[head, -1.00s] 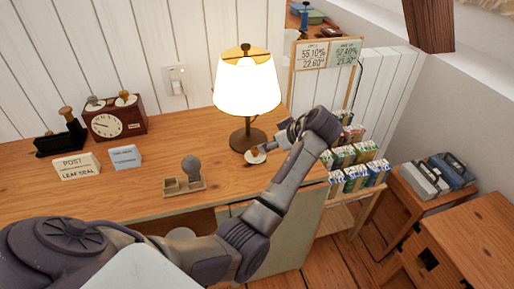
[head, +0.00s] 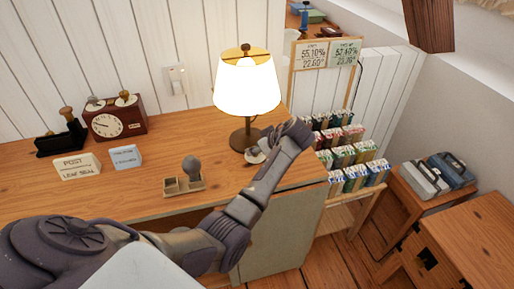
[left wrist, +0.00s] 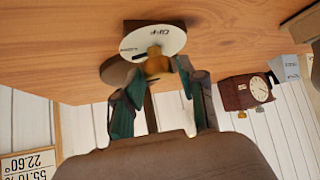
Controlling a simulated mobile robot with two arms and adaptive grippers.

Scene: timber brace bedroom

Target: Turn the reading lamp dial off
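The reading lamp (head: 248,88) stands on the wooden desk with its shade brightly lit. Its dial is a pale round disc (head: 254,156) in front of the lamp base, mostly covered by my left gripper (head: 268,146). In the left wrist view the dial (left wrist: 163,38) shows upside-down lettering that looks like OFF, a dark pointer mark and a brass knob (left wrist: 157,64). The two fingers of my left gripper (left wrist: 159,72) are spread, one on each side of the knob. A small gap seems to show beside it; contact is unclear. My right gripper is not in view.
A stamp holder (head: 184,181), cards (head: 77,166) and a wooden clock (head: 114,120) stand on the desk (head: 140,195) left of my arm. A rack of small cartons (head: 352,165) stands right of the desk. A switch (head: 176,80) is on the wall.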

